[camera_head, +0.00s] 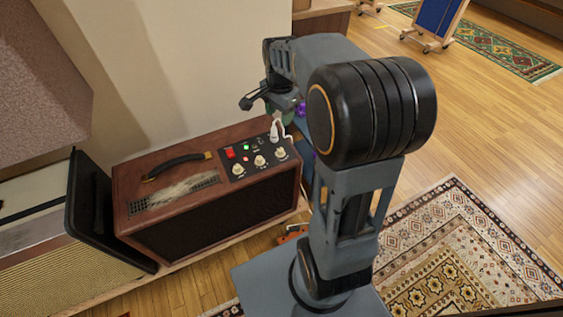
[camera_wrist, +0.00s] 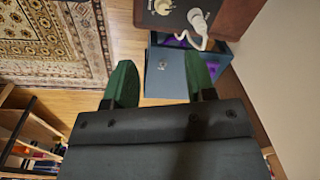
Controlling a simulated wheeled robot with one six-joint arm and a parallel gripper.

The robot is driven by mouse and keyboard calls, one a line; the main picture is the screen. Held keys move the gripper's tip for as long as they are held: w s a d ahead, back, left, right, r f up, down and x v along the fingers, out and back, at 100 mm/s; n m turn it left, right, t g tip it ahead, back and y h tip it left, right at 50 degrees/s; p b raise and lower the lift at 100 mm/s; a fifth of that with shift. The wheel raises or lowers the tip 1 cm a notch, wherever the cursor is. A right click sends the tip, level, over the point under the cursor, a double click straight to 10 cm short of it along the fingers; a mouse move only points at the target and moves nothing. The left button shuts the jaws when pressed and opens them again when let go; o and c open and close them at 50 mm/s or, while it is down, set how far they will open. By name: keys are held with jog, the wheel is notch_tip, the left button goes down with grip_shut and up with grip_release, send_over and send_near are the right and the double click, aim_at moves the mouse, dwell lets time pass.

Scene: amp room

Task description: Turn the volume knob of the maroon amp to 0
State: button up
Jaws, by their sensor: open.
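The maroon amp (camera_head: 150,190) stands at the left centre of the head view, with a black handle and a dark control panel (camera_head: 262,172) on top. Three cream knobs (camera_head: 259,161) sit in a row on the panel; their labels and pointer settings are too small to read. One knob (camera_wrist: 163,7) shows at the top edge of the wrist view, on a corner of the amp (camera_wrist: 233,14). My gripper (camera_wrist: 162,78) is open, its two green fingers apart with nothing between them. In the head view it is beyond the panel, mostly hidden by my arm.
A white plug (camera_head: 274,132) with a cable stands on the panel near the knobs; it also shows in the wrist view (camera_wrist: 197,17). A blue-grey box (camera_wrist: 166,75) with purple items lies beyond the fingers. Another amp (camera_head: 50,240) stands at left. A wall (camera_head: 190,60) rises behind.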

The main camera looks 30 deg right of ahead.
jog(key=m+b, duration=0.2)
jog(key=b, duration=0.1)
send_near(282, 149)
jog(key=shift+g, duration=0.3)
jog(key=f+b, duration=0.1)
jog(key=f, duration=0.2)
jog(key=f+b, duration=0.2)
jog(key=f, duration=0.1)
jog(key=f+b, duration=0.2)
jog(key=f, duration=0.1)
jog(key=shift+w+f, duration=0.3)
jog(key=shift+w, duration=0.1)
jog(key=shift+c, duration=0.2)
jog(key=c, duration=0.9)
